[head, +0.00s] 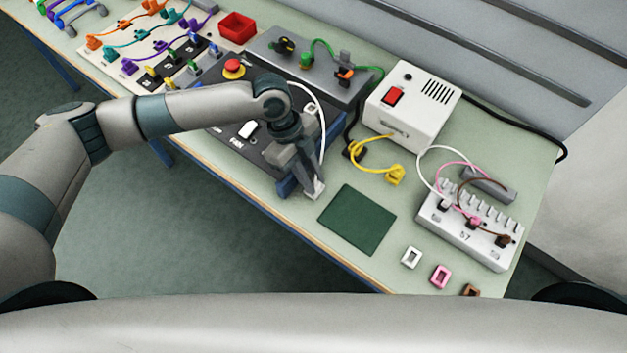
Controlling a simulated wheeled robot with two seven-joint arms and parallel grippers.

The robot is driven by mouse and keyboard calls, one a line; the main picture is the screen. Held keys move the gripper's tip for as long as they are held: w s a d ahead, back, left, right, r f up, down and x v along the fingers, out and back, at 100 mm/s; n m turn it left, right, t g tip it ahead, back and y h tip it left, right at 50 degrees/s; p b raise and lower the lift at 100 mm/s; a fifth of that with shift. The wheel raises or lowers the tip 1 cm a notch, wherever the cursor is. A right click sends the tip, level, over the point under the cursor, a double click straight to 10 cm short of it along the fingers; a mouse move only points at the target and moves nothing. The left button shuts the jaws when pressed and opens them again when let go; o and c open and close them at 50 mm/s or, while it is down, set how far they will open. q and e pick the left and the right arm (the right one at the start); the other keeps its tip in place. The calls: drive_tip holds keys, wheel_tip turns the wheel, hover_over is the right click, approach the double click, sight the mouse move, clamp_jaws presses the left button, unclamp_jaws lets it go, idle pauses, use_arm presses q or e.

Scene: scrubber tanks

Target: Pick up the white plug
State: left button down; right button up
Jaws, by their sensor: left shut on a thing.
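My left arm reaches in from the left, and my left gripper (304,188) points down over the front edge of the dark control panel. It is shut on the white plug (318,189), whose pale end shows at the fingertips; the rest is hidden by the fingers. A white cable (321,118) loops over the panel and runs down behind the gripper. My right gripper is not in view.
A dark green square mat (357,219) lies right of the gripper. White, pink and brown ring-like pieces (411,257) lie near the front edge. A white box with a red switch (411,107), a yellow plug (395,174) and a numbered terminal block (462,235) stand to the right.

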sight(314, 182)
use_arm(q)
drive_tip(key=shift+r+b, duration=0.35)
drive_tip(key=shift+r, duration=0.1)
drive_tip(key=r, duration=0.1)
drive_tip(key=r+b, duration=0.2)
drive_tip(key=shift+s+d+r, duration=0.15)
drive_tip(key=shift+d, duration=0.15)
drive_tip(key=s+d+r+b, duration=0.3)
drive_tip(key=s+d+r, duration=0.3)
drive_tip(key=d, duration=0.3)
drive_tip(key=shift+d+r+b, duration=0.15)
drive_tip(key=shift+r+b, duration=0.15)
drive_tip(key=shift+r, duration=0.15)
wheel_tip(314, 182, up, 3)
drive_tip(key=p, duration=0.2)
drive_tip(key=shift+p, duration=0.4)
